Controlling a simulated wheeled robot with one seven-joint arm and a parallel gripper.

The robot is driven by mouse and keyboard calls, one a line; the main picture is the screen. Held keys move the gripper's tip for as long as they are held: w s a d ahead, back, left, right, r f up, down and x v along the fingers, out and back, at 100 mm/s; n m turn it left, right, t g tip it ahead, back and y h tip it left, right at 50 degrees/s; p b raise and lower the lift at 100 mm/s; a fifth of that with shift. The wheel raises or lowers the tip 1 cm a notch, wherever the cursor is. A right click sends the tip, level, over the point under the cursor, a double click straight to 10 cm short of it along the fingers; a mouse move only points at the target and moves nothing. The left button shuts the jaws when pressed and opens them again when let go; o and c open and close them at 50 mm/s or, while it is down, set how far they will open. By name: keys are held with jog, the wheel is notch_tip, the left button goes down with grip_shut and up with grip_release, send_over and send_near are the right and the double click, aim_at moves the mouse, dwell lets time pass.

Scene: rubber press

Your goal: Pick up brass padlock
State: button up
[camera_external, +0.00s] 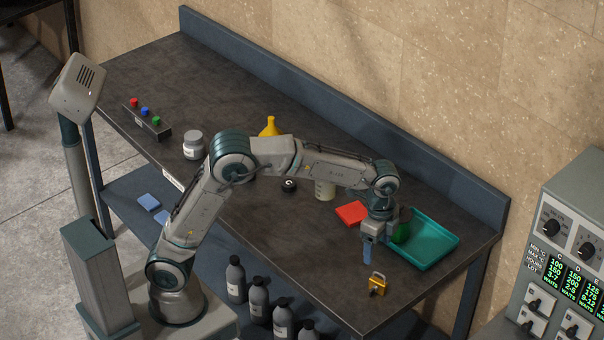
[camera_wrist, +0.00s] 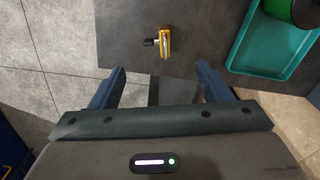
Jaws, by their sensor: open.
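The brass padlock (camera_external: 377,285) is yellow and stands near the front right edge of the dark table. In the wrist view the padlock (camera_wrist: 165,43) shows beyond the fingertips, between their lines, with a small dark part on its left. My gripper (camera_external: 368,252) is above the table, a little behind and left of the padlock. In the wrist view my gripper (camera_wrist: 160,76) has its two blue fingers wide apart with nothing between them. The padlock is apart from both fingers.
A teal tray (camera_external: 447,244) with a green object (camera_external: 402,230) lies right of the gripper. A red item (camera_external: 352,213), a beaker (camera_external: 325,190) and a black round object (camera_external: 289,185) are farther left. A control panel (camera_external: 570,250) stands at right. Table around the padlock is clear.

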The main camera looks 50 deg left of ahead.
jog(key=d, duration=0.1)
send_over(376, 288)
notch_tip(376, 288, down, 9)
jog(key=shift+w+a+r+p, duration=0.1)
jog(key=shift+r+p, duration=0.1)
jog(key=shift+p, duration=0.15)
jog(key=shift+f+p, duration=0.65)
jog(key=shift+f, duration=2)
jog(key=c, duration=1.2)
